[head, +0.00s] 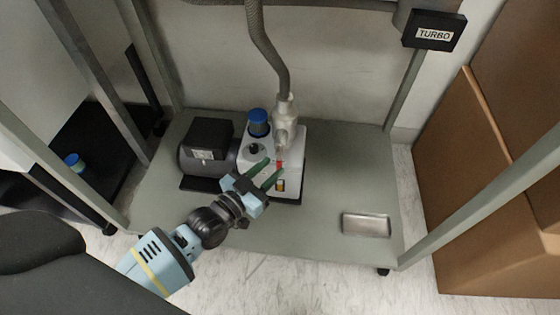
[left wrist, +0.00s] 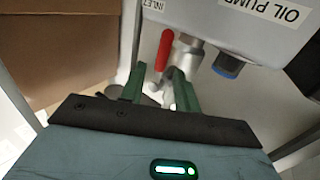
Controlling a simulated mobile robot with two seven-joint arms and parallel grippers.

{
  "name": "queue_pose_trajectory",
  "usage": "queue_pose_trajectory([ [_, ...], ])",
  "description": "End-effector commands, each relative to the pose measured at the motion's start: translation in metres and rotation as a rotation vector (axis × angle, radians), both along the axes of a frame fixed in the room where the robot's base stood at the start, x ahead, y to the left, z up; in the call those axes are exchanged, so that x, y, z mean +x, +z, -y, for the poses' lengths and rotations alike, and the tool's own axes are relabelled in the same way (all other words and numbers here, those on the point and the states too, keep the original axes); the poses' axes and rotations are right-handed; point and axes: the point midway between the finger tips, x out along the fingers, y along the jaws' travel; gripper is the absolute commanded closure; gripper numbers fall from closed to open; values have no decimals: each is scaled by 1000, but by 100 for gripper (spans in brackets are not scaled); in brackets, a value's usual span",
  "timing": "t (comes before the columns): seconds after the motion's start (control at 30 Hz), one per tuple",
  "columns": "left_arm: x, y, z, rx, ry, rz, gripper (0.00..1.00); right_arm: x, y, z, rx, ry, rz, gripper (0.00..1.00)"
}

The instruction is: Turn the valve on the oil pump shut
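The oil pump (head: 262,150) is a white box with a dark motor at its left, standing on the grey lower shelf of a cart. In the left wrist view its white body (left wrist: 240,30) carries an OIL PUMP label and an INLET label. The valve's red handle (left wrist: 165,48) hangs near the metal inlet fitting; it shows small in the head view (head: 279,165). My left gripper (head: 275,167) is open, its green fingers pointing at the pump front. In the left wrist view the fingers (left wrist: 160,78) stand apart, with the handle ahead of their gap. Contact is not clear. My right gripper is not in view.
A grey hose (head: 268,45) rises from the pump's white inlet pipe. A blue cap (head: 258,117) sits on the pump top. A metal tray (head: 367,224) lies on the shelf at right. Cart posts frame the space; cardboard boxes (head: 480,190) stand right. A TURBO sign (head: 434,33) hangs above.

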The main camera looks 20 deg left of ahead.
Motion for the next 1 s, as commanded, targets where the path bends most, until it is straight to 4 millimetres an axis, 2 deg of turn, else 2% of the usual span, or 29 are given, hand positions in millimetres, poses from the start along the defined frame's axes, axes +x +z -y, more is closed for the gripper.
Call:
queue_pose_trajectory([
  [0.1,18,-2,6,-1,-1,1,68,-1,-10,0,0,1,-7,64],
  [0.3,35,-2,12,-2,0,-2,68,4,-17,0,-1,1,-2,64],
  [0.63,39,0,13,-1,0,-1,68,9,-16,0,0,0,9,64],
  [0.67,39,0,13,-1,0,-1,70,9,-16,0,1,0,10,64],
  [0.9,39,0,13,-1,0,-1,100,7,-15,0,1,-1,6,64],
  [1.0,39,0,13,-1,0,-1,100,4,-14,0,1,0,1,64],
])
